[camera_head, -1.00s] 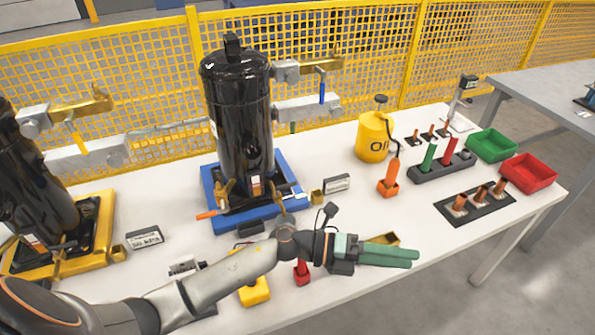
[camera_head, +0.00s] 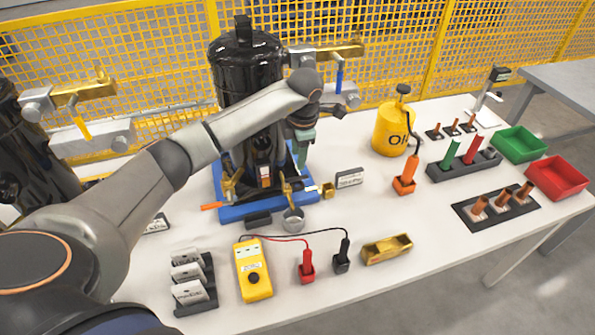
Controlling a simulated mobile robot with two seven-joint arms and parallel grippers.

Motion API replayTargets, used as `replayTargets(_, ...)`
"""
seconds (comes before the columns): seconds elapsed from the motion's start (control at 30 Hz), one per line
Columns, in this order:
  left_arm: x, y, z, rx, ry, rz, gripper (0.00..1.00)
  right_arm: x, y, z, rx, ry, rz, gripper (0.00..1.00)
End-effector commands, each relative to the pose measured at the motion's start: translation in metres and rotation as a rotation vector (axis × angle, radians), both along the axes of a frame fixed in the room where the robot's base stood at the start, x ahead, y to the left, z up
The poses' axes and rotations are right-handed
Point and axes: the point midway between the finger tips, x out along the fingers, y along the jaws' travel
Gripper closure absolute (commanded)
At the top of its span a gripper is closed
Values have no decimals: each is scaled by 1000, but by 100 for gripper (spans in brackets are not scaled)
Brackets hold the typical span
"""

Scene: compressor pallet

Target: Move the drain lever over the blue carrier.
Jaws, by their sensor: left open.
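The blue carrier (camera_head: 237,213) stands on the white table and bears an upright black tank (camera_head: 245,65). A small lever with an orange handle (camera_head: 212,206) lies low at the carrier's front left corner, its tip past the edge. I take it for the drain lever, but cannot be sure. A blue handle (camera_head: 338,80) hangs from the valve at the upper right of the tank. My left gripper (camera_head: 303,140) points down in front of the tank's right side, above the carrier. It is open and appears empty; its green fingers are seen nearly edge-on. My right gripper is out of view.
A yellow meter (camera_head: 254,270), red and black probes, and a brass tray (camera_head: 387,249) lie along the front. A yellow oil can (camera_head: 393,130) stands right of the carrier. Green (camera_head: 518,144) and red (camera_head: 557,177) bins are at the far right.

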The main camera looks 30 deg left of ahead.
Motion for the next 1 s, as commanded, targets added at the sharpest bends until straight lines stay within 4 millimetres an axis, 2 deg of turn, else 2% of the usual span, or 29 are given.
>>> replayTargets(0.03, 0, 1, -12, -1, 5, 2, 54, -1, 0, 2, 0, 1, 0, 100)
replayTargets(0.2, 5, 6, -46, -3, 4, 0, 54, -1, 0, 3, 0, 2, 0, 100)
replayTargets(0.4, 9, 10, -74, -4, 1, 0, 54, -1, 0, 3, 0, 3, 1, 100)
replayTargets(0.57, 11, 12, -83, -4, 0, -1, 54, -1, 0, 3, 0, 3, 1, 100)
replayTargets(0.83, 11, 12, -84, -3, -1, -2, 54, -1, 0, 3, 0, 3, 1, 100)
replayTargets(1.0, 11, 11, -84, -3, -1, -2, 72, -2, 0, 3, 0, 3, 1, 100)
